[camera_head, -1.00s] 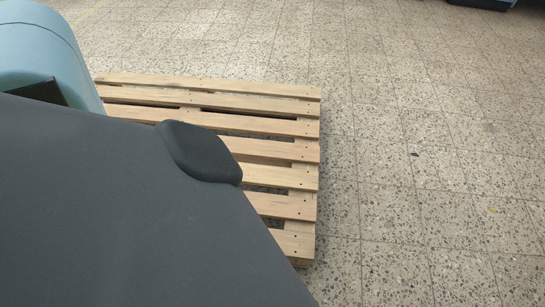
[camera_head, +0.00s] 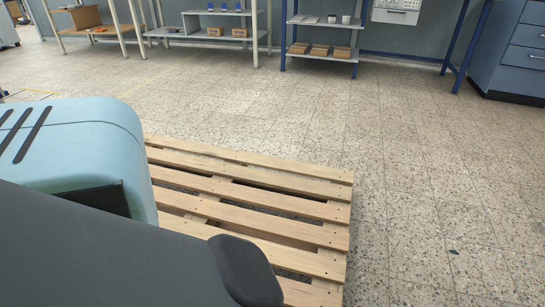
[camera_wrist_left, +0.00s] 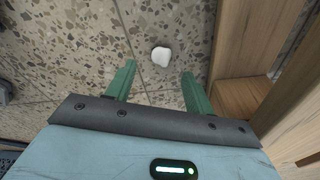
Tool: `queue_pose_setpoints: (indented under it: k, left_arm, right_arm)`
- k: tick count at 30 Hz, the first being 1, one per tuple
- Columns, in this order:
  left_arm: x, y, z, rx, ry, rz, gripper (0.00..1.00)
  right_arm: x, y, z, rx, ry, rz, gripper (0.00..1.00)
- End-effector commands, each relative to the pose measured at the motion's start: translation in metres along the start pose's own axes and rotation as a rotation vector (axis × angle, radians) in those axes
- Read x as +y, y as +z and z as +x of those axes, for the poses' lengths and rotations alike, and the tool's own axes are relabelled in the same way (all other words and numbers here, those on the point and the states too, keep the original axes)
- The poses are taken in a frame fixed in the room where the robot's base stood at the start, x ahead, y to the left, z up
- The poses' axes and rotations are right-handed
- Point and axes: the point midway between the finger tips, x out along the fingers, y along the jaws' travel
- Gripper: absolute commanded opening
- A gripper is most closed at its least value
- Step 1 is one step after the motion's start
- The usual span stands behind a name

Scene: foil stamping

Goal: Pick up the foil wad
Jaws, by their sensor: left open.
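A small whitish wad (camera_wrist_left: 161,56), which looks like the foil wad, lies on the speckled floor in the left wrist view. It is just beyond and between the fingertips of my left gripper (camera_wrist_left: 158,72). That gripper's two green fingers are spread open and nothing is between them. The wad appears apart from both fingers; the exact height of the fingers above the floor is hard to tell. In the head view neither gripper nor the wad shows.
A wooden pallet (camera_head: 250,161) lies on the floor in the head view, its near left part hidden. Wooden boards (camera_wrist_left: 300,110) stand close on the right in the left wrist view. Shelves (camera_head: 325,52) and a blue cabinet (camera_head: 515,60) are at the back.

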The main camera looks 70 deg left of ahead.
Motion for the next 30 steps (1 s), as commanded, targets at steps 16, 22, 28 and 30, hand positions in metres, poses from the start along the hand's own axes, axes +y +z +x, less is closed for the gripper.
queue_pose_setpoints:
  k: [16, 22, 28, 30]
  left_arm:
    - [-0.001, 0.001, 0.045, 0.001, -0.001, 0.0, 0.53]
    - [-0.001, 0.001, 0.044, 0.0, -0.001, 0.0, 0.41]
    - [-0.001, 0.001, 0.044, 0.0, 0.0, 0.0, 0.15]
    - [-0.001, 0.001, 0.044, 0.0, 0.0, 0.0, 0.06]
  right_arm:
    - [0.002, 0.013, 0.026, -0.021, -0.002, 0.003, 0.0]
    - [0.001, 0.018, 0.023, -0.03, -0.003, 0.004, 0.0]
    - [0.001, 0.019, 0.023, -0.032, -0.003, 0.005, 0.0]
    - [0.001, 0.018, 0.023, -0.031, -0.003, 0.005, 0.0]
